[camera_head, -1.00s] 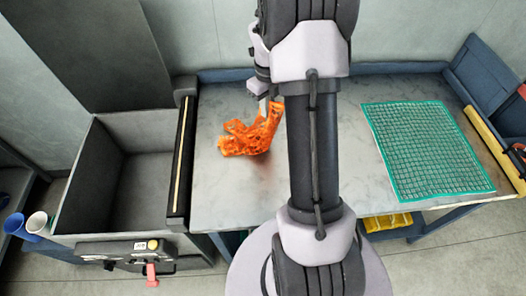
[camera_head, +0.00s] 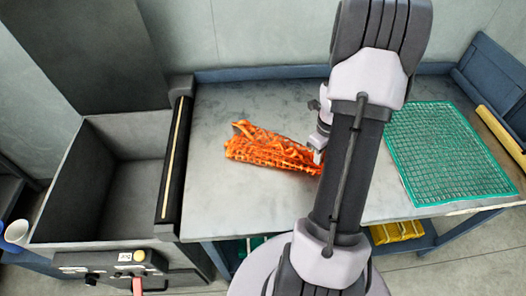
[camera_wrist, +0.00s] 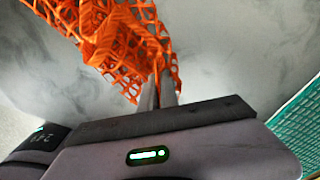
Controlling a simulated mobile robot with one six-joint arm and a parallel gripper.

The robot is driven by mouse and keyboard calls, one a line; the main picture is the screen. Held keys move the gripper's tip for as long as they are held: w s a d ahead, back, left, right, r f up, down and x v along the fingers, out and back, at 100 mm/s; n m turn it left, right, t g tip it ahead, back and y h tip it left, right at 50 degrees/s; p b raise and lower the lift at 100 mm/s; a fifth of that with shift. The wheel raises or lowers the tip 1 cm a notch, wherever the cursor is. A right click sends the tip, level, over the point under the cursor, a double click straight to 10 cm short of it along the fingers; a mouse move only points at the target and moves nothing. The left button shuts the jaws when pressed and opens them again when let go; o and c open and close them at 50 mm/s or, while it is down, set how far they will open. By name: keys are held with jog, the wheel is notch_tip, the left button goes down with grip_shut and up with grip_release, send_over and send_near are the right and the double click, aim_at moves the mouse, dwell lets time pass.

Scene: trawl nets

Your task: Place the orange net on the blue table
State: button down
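The orange net (camera_head: 265,148) is a crumpled, long bundle over the grey top of the blue-framed table (camera_head: 225,200), left of my arm. Its right end meets my gripper (camera_head: 318,160), partly hidden by the arm. In the wrist view, the two fingers of my gripper (camera_wrist: 158,90) are close together, with the orange net (camera_wrist: 120,45) pinched at their tips. The net spreads up and left from there. It is low over the tabletop; I cannot tell how much of it touches.
A green net (camera_head: 450,152) lies flat on the table's right side. A dark open bin (camera_head: 60,185) with a control panel (camera_head: 115,262) stands left of the table. Yellow bins (camera_head: 397,231) sit on the shelf below. The tabletop's left front is clear.

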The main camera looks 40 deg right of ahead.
jog(key=shift+s+f, duration=0.15)
jog(key=c, duration=1.2)
grip_release()
